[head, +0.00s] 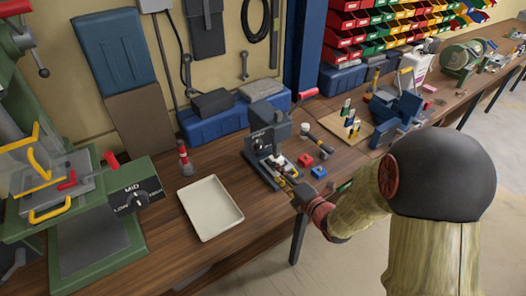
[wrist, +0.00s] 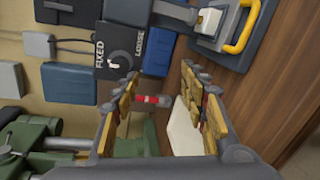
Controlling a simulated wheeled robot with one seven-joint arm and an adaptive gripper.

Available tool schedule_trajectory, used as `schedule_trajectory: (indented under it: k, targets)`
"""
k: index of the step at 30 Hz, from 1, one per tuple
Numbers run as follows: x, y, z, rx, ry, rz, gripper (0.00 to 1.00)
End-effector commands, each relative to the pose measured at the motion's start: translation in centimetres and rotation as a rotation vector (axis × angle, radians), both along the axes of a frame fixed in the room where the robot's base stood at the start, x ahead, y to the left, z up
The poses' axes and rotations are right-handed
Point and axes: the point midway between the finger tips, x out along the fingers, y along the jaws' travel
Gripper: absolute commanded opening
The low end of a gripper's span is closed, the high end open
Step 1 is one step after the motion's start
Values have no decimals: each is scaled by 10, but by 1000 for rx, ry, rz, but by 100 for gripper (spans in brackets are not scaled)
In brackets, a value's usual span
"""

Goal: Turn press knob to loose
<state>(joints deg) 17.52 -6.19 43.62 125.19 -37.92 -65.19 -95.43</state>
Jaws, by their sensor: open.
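The dark grey press (head: 264,142) stands on the wooden bench in the head view, with a labelled plate on its upper front. In the wrist view the press's knob (wrist: 113,62) sits on a dark face lettered FIXED and LOOSE, turned sideways. Its white mark lies nearer FIXED; the exact setting is hard to tell. My gripper (wrist: 157,88) is open, with nothing between its fingers. In the head view my gripper (head: 289,181) is low in front of the press, partly covering its base. The knob is apart from the fingers in the wrist view.
A beige tray (head: 211,207) lies left of the press. A green machine (head: 130,197) with a LOW/MID/HIGH dial stands further left. Red block (head: 305,160) and blue block (head: 319,172) lie to the right. A red-and-white cylinder (head: 183,157) stands behind the tray.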

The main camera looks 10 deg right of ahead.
Motion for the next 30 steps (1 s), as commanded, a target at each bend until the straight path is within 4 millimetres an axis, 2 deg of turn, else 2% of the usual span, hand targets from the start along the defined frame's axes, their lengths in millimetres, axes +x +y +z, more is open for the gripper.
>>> schedule_trajectory:
  k: [1, 3, 6, 11, 24, 30]
  targets:
    - [2, 7, 19, -54, -89, 38, 44]
    - [1, 14, 38, -122, -189, 70, 44]
    - [0, 16, 51, -190, -263, 84, 44]
    - [6, 18, 51, -233, -278, 88, 44]
    - [63, 39, 50, -232, -275, 86, 44]
    - [73, 43, 51, -232, -275, 86, 44]
